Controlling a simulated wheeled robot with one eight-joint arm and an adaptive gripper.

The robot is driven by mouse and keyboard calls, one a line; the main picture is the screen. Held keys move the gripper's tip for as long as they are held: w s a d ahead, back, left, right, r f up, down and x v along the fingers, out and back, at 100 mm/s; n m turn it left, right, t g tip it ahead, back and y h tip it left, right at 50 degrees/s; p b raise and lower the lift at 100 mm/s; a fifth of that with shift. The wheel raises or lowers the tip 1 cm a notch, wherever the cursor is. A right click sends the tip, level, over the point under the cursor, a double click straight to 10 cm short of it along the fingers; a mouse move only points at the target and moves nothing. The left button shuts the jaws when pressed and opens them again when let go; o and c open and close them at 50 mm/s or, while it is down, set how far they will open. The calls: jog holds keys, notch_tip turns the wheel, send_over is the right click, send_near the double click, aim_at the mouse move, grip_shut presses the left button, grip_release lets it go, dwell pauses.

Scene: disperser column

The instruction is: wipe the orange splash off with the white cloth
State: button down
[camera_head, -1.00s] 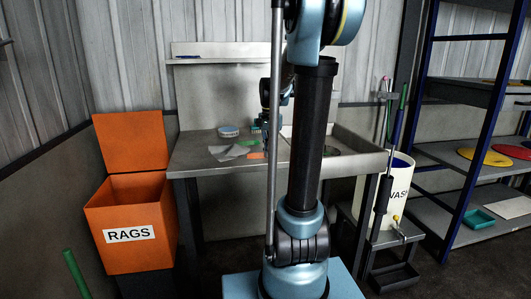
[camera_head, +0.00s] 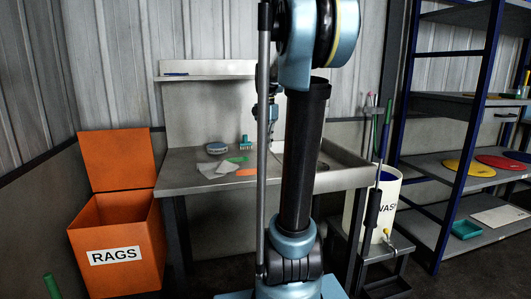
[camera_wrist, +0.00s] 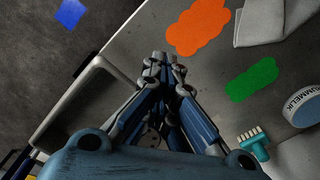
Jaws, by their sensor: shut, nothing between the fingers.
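The orange splash (camera_wrist: 199,27) lies flat on the steel bench at the top of the wrist view. It also shows in the head view (camera_head: 246,172), near the bench front. The cloth (camera_wrist: 275,18), light grey-white and folded, lies to its right, apart from it; the head view shows it (camera_head: 210,169) left of the splash. My gripper (camera_wrist: 163,62) is shut and empty, just below and left of the splash in the wrist view. Its height above the bench is hard to tell.
A green splash (camera_wrist: 252,79), a teal brush (camera_wrist: 254,143) and a round labelled tin (camera_wrist: 303,106) are on the bench. A raised basin rim (camera_wrist: 100,64) is left of my gripper. An orange RAGS bin (camera_head: 120,240) stands left; a white WASH bucket (camera_head: 388,190) stands right.

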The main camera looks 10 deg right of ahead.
jog(key=shift+r, duration=0.7)
jog(key=c, duration=1.7)
grip_release()
jog(key=shift+w+a, duration=0.1)
jog(key=shift+a, duration=0.05)
jog(key=o, duration=0.9)
jog(key=w+a+n, duration=0.3)
jog(key=a+n, duration=0.2)
jog(key=shift+a+n, duration=0.25)
jog(key=shift+n, duration=0.05)
jog(key=n, duration=1.1)
send_over(219, 170)
jog(key=shift+w+d+f, duration=0.1)
jog(key=shift+w+f, duration=0.05)
jog(key=shift+f, duration=2.35)
jog(key=shift+w+f, duration=0.1)
jog(key=shift+f, duration=2.4)
jog(key=shift+f, duration=0.15)
jog(key=shift+f, duration=0.65)
jog(key=shift+s, duration=0.1)
jog(key=c, duration=0.7)
